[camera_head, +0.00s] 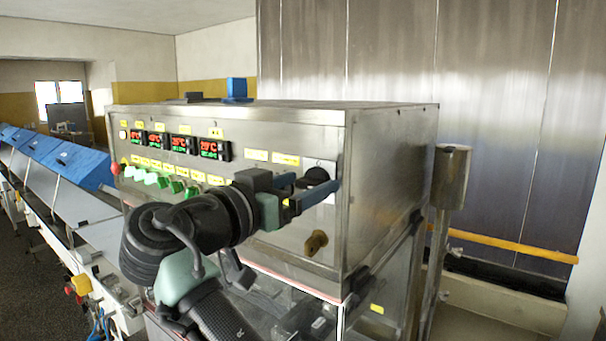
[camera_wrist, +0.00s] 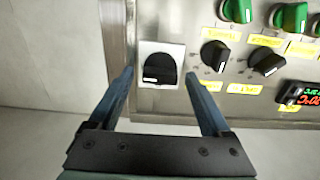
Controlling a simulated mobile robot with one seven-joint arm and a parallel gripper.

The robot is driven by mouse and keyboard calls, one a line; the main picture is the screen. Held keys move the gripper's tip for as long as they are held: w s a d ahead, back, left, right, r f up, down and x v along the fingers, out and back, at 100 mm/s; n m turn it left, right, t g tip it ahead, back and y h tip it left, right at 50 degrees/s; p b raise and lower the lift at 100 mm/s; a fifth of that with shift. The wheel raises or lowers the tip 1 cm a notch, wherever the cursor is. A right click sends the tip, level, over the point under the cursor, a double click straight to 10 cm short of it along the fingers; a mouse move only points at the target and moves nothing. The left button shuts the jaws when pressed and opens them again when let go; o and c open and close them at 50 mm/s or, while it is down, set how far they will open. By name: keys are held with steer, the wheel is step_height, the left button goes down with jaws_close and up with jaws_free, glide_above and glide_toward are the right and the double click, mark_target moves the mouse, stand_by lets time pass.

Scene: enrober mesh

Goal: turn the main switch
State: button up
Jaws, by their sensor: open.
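The main switch (camera_head: 318,175) is a black rotary knob on a pale square plate, at the right end of the steel control panel (camera_head: 334,127). In the wrist view the switch (camera_wrist: 160,69) has a rounded black face with a small white mark, and its plate (camera_wrist: 148,49) shows around it. My gripper (camera_head: 314,181) is open in front of the switch, with blue fingers that partly cover it in the head view. In the wrist view my gripper (camera_wrist: 159,73) has one fingertip on each side of the knob, with gaps visible. How far the tips stand from the panel is unclear.
Black knobs (camera_wrist: 215,56), green knobs (camera_wrist: 238,11) and yellow labels (camera_wrist: 222,34) lie beside the switch. Red digital displays (camera_head: 180,144) line the upper panel. A brass fitting (camera_head: 316,242) sticks out below the switch. A steel post (camera_head: 451,178) stands right of the cabinet.

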jaws_close()
stand_by(0.4)
